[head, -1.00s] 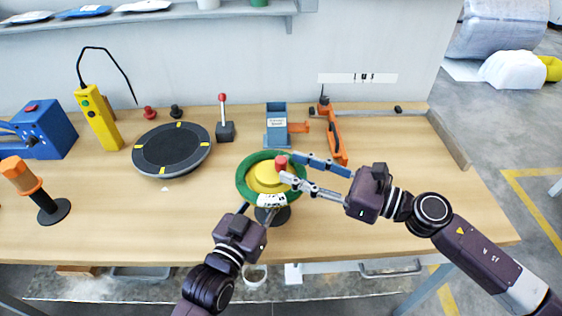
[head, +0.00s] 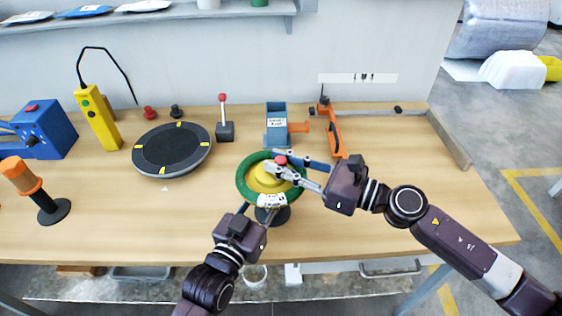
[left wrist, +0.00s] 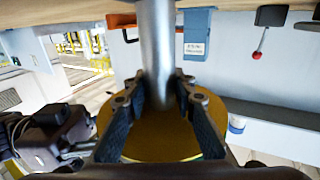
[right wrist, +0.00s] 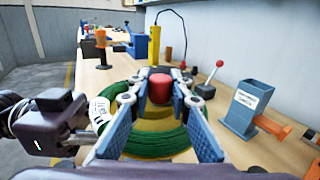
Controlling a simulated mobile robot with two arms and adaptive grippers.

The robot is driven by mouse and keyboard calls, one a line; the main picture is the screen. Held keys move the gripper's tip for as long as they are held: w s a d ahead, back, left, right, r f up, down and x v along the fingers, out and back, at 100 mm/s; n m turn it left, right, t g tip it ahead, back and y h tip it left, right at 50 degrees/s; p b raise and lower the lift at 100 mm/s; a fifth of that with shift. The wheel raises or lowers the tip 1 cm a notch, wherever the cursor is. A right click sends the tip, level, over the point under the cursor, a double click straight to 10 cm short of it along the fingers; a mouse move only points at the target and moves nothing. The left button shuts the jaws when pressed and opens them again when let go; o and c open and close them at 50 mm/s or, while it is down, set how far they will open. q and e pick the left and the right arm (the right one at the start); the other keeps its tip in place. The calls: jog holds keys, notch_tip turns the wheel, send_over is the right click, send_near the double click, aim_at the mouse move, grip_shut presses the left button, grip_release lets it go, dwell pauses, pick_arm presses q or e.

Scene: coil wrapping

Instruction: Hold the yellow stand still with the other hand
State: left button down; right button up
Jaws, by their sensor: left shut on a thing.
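The yellow stand (head: 259,184) is on the near middle of the table, with a red knob (head: 281,160) on top and a green coil (head: 244,188) around it. The coil bears a white label. In the left wrist view, my left gripper (left wrist: 160,95) is shut on the stand's grey metal post (left wrist: 157,45), close to the yellow disc (left wrist: 165,138). My right gripper (right wrist: 160,102) is open over the stand, its fingers on either side of the red knob (right wrist: 160,88) with gaps between.
A black turntable (head: 172,148) lies left of the stand. A blue dispenser (head: 277,126) and an orange tool (head: 333,133) are behind it. A lever switch (head: 224,130) stands at the back. The right of the table (head: 420,180) is clear beyond my right arm.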

grip_shut()
jog(key=shift+w+n+g, duration=0.1)
jog(key=shift+n+g, duration=0.2)
jog(key=shift+g, duration=0.2)
jog(key=shift+f+y, duration=0.1)
jog(key=shift+y, duration=0.2)
jog(key=n+g, duration=0.2)
jog(key=g, duration=0.1)
jog(key=n+g+y, duration=0.1)
jog(key=n+g, duration=0.1)
jog(key=g, duration=0.1)
jog(key=shift+n+g+y, duration=0.3)
jog(key=shift+g, duration=0.1)
jog(key=shift+n+g+h, duration=0.3)
jog(key=shift+n+g, duration=0.9)
jog(key=shift+g, duration=0.65)
jog(key=shift+n+g+h, duration=0.3)
jog(key=shift+n+g, duration=0.9)
jog(key=shift+g, duration=0.65)
jog(key=shift+n+g+h, duration=0.3)
jog(key=shift+n+g, duration=0.2)
jog(key=shift+g, duration=0.2)
